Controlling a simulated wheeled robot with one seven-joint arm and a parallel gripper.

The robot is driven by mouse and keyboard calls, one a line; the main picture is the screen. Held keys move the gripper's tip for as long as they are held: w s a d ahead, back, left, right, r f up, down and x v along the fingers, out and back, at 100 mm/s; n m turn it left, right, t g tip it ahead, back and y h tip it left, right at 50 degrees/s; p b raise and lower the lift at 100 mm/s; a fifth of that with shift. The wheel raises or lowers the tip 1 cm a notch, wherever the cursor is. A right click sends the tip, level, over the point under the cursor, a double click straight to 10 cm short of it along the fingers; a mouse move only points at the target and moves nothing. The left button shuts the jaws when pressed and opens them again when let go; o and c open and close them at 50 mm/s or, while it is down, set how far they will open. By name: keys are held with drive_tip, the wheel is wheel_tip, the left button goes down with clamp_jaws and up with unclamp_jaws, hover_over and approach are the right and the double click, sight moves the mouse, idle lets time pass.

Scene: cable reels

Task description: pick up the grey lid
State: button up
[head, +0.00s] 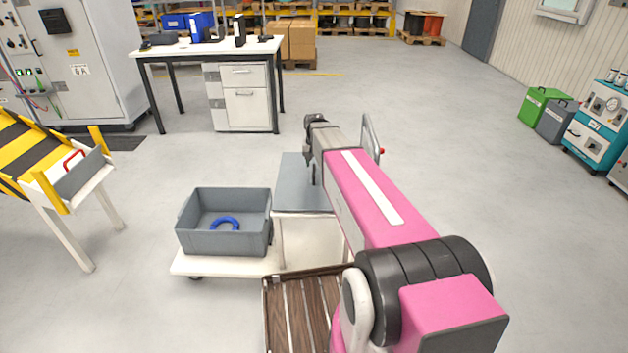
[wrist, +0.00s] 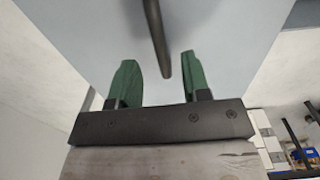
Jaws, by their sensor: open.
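A flat blue-grey plate, which looks like the grey lid (head: 291,172), lies on a low stand in the middle of the head view. It fills much of the wrist view (wrist: 225,35). A dark rod, perhaps its handle (wrist: 155,35), reaches down from the top of the wrist view, its end between my fingers. My gripper (wrist: 160,60) is open, with green fingers on either side of the rod and visible gaps to both. In the head view my arm hides the plate's right part, and the fingers are hard to make out there.
An open grey bin (head: 188,234) holding a blue ring (head: 225,223) stands on a white cart (head: 215,266), left of the stand. A yellow-and-black striped station (head: 30,150) is at the left. A white desk (head: 160,54) stands behind.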

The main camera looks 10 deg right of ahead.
sight(314, 169)
drive_tip(key=f, duration=0.4)
drive_tip(key=shift+s+a+f, duration=0.1)
drive_tip(key=shift+s+f, duration=0.1)
drive_tip(key=shift+c, duration=0.2)
clamp_jaws()
drive_tip(key=shift+r, duration=0.1)
